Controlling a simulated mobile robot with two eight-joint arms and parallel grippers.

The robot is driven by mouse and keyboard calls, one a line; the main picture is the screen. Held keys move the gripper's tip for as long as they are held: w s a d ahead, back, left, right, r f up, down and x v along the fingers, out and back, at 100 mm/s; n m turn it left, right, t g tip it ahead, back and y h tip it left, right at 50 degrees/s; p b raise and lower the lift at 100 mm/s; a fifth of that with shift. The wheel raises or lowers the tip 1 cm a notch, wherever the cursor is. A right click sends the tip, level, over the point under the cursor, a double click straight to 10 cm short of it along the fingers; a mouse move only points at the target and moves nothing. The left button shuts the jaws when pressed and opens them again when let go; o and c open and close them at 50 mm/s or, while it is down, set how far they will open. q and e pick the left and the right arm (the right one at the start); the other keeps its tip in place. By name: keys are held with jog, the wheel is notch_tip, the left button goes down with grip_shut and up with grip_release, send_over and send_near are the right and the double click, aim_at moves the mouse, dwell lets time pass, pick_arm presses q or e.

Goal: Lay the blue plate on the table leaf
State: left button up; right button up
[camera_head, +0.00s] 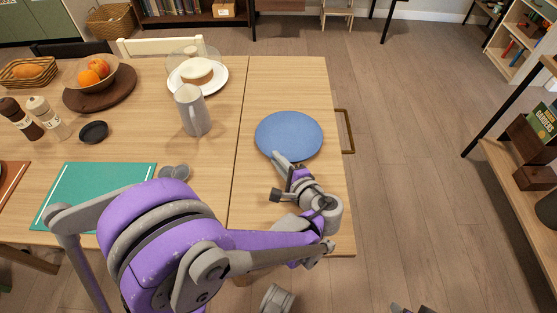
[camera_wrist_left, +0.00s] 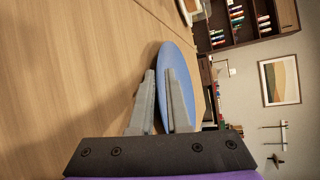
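The blue plate (camera_head: 289,135) is over the table leaf (camera_head: 285,85), near its right edge. In the left wrist view, the plate (camera_wrist_left: 188,82) appears edge-on and slanted beside the wood surface. My left gripper (camera_head: 283,163) is at the plate's near rim. Its two fingers (camera_wrist_left: 160,100) stand a narrow gap apart with the rim between them, and they look closed on it. Whether the plate's underside touches the leaf is hidden.
A grey mug (camera_head: 192,112) and a white plate with a cake (camera_head: 197,74) stand left of the leaf seam. A teal mat (camera_head: 95,195) and a fruit bowl (camera_head: 92,78) are further left. A metal bracket (camera_head: 345,130) sticks out at the leaf's right edge. The leaf's far part is clear.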

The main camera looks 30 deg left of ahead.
pick_arm(q)
jog(key=shift+r, duration=0.15)
jog(key=p+v, duration=0.2)
jog(key=v, duration=1)
jog(key=shift+r, duration=0.1)
